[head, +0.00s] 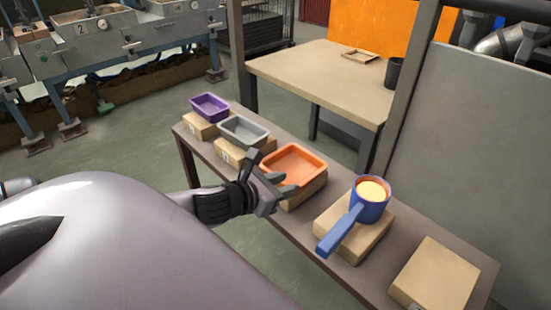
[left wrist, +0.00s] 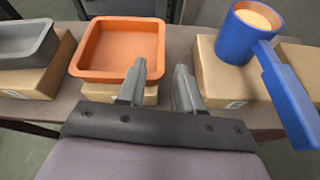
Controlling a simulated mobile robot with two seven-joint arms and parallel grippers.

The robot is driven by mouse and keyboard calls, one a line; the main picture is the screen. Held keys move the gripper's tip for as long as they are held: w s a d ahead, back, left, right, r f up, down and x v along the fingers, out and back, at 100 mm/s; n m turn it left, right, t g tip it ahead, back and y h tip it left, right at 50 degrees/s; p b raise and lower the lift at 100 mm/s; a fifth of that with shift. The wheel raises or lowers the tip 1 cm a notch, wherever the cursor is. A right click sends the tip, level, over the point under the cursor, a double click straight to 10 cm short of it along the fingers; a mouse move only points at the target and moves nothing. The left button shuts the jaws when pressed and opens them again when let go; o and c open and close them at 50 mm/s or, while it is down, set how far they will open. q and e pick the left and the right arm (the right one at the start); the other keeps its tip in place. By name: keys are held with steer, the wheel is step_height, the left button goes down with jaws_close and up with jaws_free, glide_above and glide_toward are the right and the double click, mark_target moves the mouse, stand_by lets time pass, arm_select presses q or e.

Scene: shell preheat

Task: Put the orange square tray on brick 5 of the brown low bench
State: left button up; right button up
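The orange square tray (head: 293,181) sits on a tan brick, third from the left on the brown low bench (head: 302,226). It also shows in the left wrist view (left wrist: 110,74). My left gripper (head: 285,183) is open and empty at the tray's near side. In the left wrist view its fingers (left wrist: 160,85) are apart; one overlaps the tray's near right corner, the other is right of it. I cannot tell whether they touch. The rightmost brick (head: 436,275), fifth in the row, is bare; its number is not readable. My right gripper is not in view.
A purple tray (head: 209,106) and a grey tray (head: 243,131) sit on the bricks to the left. A blue ladle (head: 366,203) with pale contents stands on the fourth brick, handle toward me, between the orange tray and the bare brick. A dark post rises behind the bench.

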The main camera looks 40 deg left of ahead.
arm_select(q)
steer(key=s+d+f+n+g, duration=0.1)
steer(key=s+d+f+n, duration=0.2)
steer(key=n, duration=0.9)
steer(key=s+d+f+n+h, duration=0.1)
steer(key=s+d+f+n, duration=0.2)
steer(key=s+d+n, duration=0.2)
steer(key=s+d+f+n+g+h, duration=0.1)
steer(key=s+d+f+n, duration=0.2)
steer(key=d+n, duration=0.5)
steer(key=s+n, duration=0.1)
steer(key=n, duration=0.9)
steer(key=shift+d+f+n+g, duration=0.25)
steer(key=shift+d+n+g, duration=0.05)
steer(key=shift+d, duration=0.05)
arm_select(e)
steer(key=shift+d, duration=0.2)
arm_select(q)
steer(key=shift+r+p, duration=0.1)
steer(key=shift+p, duration=0.2)
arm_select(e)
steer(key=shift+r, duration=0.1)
